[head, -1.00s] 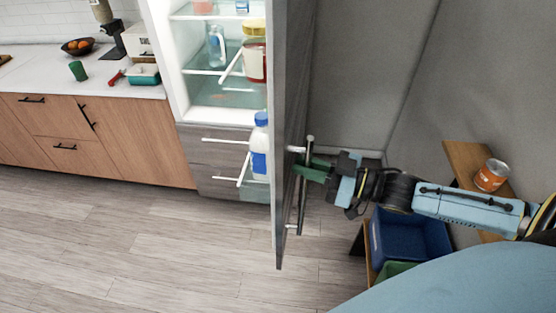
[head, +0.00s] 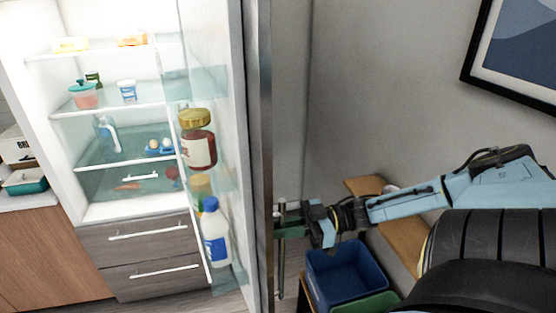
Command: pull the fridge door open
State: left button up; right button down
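The fridge door (head: 257,130) stands wide open in the head view, seen nearly edge-on, with its shelves on the left side. The lit fridge interior (head: 75,150) shows to its left. The vertical door handle (head: 279,262) is on the door's outer face, to the right. My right gripper (head: 284,228) comes in from the right and its fingers are at the handle, closed around it as far as I can see. The fingertips are partly hidden by the bar. My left gripper is not in view.
The door shelves hold a red jar (head: 197,145) and a white-and-blue bottle (head: 214,232). A blue bin (head: 345,277) and a green bin (head: 368,304) stand on the right near a wooden shelf (head: 398,235). A picture frame (head: 515,60) hangs on the right wall.

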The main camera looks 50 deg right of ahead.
jog(key=shift+f, duration=0.1)
jog(key=c, duration=1.8)
grip_release()
jog(key=shift+o, duration=0.2)
jog(key=v, duration=1.3)
jog(key=shift+d+p, duration=0.2)
jog(key=shift+p, duration=0.2)
jog(key=shift+s, duration=0.1)
